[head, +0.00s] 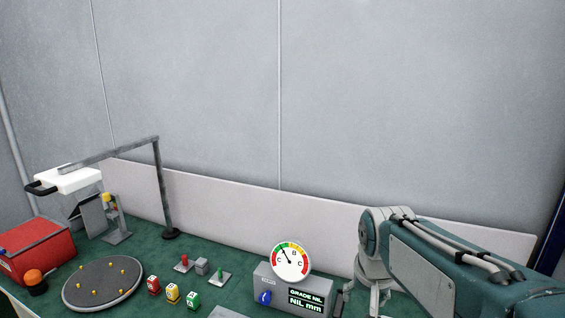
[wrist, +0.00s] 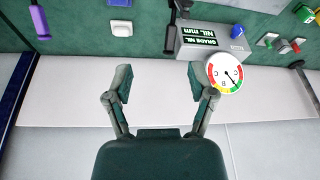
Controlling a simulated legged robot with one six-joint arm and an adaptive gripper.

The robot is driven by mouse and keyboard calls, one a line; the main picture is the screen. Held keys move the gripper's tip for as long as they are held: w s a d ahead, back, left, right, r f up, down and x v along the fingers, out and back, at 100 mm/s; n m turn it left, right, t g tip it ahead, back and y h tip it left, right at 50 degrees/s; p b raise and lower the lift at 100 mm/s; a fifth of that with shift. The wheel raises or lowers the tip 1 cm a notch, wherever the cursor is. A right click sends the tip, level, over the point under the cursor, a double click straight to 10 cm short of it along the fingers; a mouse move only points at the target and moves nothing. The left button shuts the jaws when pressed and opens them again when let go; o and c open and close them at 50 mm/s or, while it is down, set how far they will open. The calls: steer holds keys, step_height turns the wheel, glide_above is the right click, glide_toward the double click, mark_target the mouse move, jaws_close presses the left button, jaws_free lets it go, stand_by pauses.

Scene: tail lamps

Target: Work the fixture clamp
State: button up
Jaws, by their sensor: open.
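No part is plainly the fixture clamp. A purple-handled piece (wrist: 39,19) shows at the upper left of the wrist view, and a dark upright piece (wrist: 171,31) stands beside the grey gauge box (wrist: 205,42). I cannot tell whether either is the clamp. My gripper (wrist: 160,82) is open and empty, its two fingers spread wide in front of the pale back panel. It touches nothing that I can see. In the head view my arm is at the lower right, to the right of the gauge box (head: 268,284), and hides part of the bench there.
The gauge box carries a round dial (head: 291,260) and a blue knob (head: 264,297). Left of it are toggle switches (head: 219,277), coloured blocks (head: 172,293), a round turntable (head: 102,283) and a red box (head: 37,249). A metal post (head: 162,190) rises behind. A white square (wrist: 121,28) lies on the green bench.

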steer(key=s+n+t, duration=0.2)
steer(key=s, duration=1.3)
steer(key=shift+s+f, duration=0.3)
steer(key=shift+f, duration=0.15)
steer(key=shift+s+d+f, duration=0.1)
steer(key=shift+s, duration=0.05)
steer(key=c, duration=0.4)
jaws_close()
steer(key=m+g+y, duration=0.2)
steer(key=m+y, duration=0.9)
steer(key=m, duration=0.2)
glide_toward(337, 313)
steer(key=s+a+r, duration=0.3)
steer(key=s+a, duration=0.1)
steer(key=s, duration=0.1)
steer(key=w+d+f+m+t+y, duration=0.2)
steer(key=w+d+f+m+t, duration=0.25)
steer(key=w+d+f, duration=0.2)
steer(key=shift+m, duration=0.25)
steer(key=x, duration=0.4)
steer(key=f+x, duration=0.1)
steer(key=x, duration=0.4)
steer(key=shift+w+f, duration=0.15)
